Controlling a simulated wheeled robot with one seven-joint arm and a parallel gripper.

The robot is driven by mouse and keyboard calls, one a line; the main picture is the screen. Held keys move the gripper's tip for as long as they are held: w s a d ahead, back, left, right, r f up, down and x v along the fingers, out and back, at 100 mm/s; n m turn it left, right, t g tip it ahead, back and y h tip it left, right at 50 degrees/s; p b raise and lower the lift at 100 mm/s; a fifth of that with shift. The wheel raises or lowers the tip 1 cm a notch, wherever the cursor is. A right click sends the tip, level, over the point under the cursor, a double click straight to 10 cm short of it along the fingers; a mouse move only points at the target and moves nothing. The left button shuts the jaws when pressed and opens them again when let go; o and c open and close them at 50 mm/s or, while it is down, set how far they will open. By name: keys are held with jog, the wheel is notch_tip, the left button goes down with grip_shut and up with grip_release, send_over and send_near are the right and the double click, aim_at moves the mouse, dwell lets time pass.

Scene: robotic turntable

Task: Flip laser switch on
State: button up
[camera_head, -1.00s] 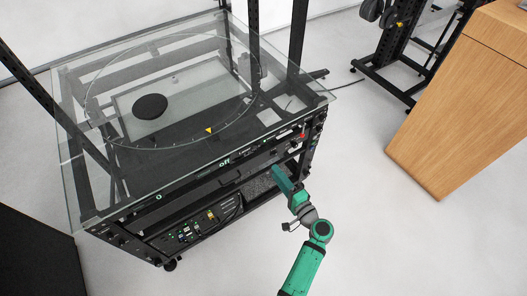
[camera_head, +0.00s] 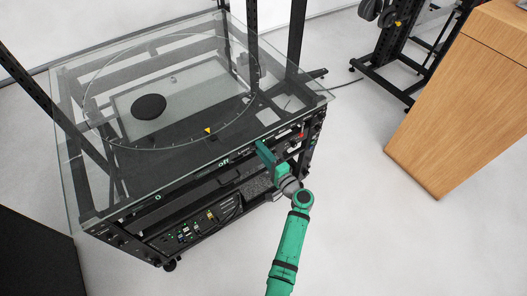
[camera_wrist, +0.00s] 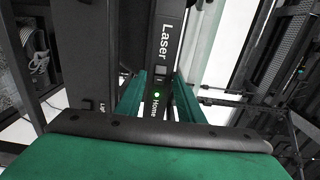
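The dark front panel (camera_head: 190,178) runs along the front of the glass-topped turntable rack (camera_head: 150,165). In the wrist view, a panel strip (camera_wrist: 163,12) carries the white word "Laser", with a small grey switch (camera_wrist: 160,71) beside it. A lit green spot (camera_wrist: 156,95) and the word "Home" are lower down. I cannot tell the switch's position. My gripper (camera_head: 262,148) is at the front panel, under the glass edge. In the wrist view, its green fingers (camera_wrist: 160,84) stand apart, one on each side of the strip, with nothing between them held. Contact cannot be told.
The glass top (camera_head: 75,185) overhangs the panel close to my gripper. A black disc (camera_head: 149,107) is on the turntable. A red button (camera_head: 302,135) is to the right on the panel. A wooden block (camera_head: 455,110) stands far right; the floor (camera_head: 375,220) between is clear.

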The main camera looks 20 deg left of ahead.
jog(key=shift+a, duration=0.1)
jog(key=shift+c, duration=0.6)
grip_shut()
jog(key=shift+w+n+g+y, duration=0.3)
jog(key=shift+n+g+y, duration=0.2)
jog(key=shift+n+g, duration=0.15)
jog(key=shift+o, duration=0.6)
grip_release()
jog(key=shift+d, duration=0.25)
jog(key=v, duration=1)
jog(key=shift+s+d, duration=0.2)
jog(key=shift+d, duration=0.1)
